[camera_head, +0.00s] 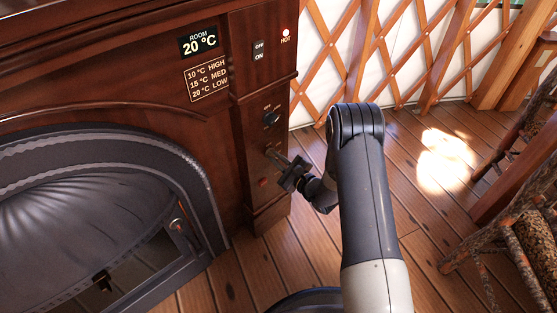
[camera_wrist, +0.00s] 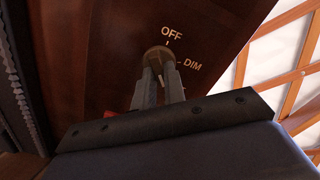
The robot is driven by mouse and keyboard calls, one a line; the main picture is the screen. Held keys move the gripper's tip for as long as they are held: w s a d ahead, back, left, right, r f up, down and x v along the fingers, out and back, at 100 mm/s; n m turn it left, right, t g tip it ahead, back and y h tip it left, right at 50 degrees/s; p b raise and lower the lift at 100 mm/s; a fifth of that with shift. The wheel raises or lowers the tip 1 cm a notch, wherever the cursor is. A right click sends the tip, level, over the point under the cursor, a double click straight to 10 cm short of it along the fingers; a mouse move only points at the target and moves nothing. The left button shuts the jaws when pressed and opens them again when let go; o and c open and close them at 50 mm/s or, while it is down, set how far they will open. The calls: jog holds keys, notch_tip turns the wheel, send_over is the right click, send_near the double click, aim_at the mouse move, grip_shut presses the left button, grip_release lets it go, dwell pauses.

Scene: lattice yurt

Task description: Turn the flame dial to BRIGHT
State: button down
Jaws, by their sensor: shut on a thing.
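The flame dial (camera_wrist: 158,52) is a small round brownish knob on the dark wood panel, with OFF printed above it and DIM to its right in the wrist view. My gripper (camera_wrist: 161,75) is shut on it, with both fingers reaching up to the knob. In the head view my gripper (camera_head: 278,158) meets the panel low down, and the fingers hide most of the dial there. No BRIGHT label is readable; the area below the dial is covered by my gripper. I cannot tell which mark the dial points to.
A second, black dial (camera_head: 270,118) sits just above my gripper. Higher up are an OFF/ON switch (camera_head: 259,50), a lit HOT lamp (camera_head: 286,33) and a ROOM 20 °C display (camera_head: 198,43). The arched stove door (camera_head: 195,178) is at left; log furniture (camera_head: 535,245) is at right.

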jog(key=c, duration=1.5)
grip_release()
jog(key=shift+d, duration=0.1)
jog(key=p+v, duration=0.2)
jog(key=v, duration=0.8)
jog(key=shift+s+d, duration=0.2)
jog(key=shift+s, duration=0.1)
jog(key=b+x, duration=0.2)
jog(key=x, duration=0.9)
jog(key=shift+d, duration=0.1)
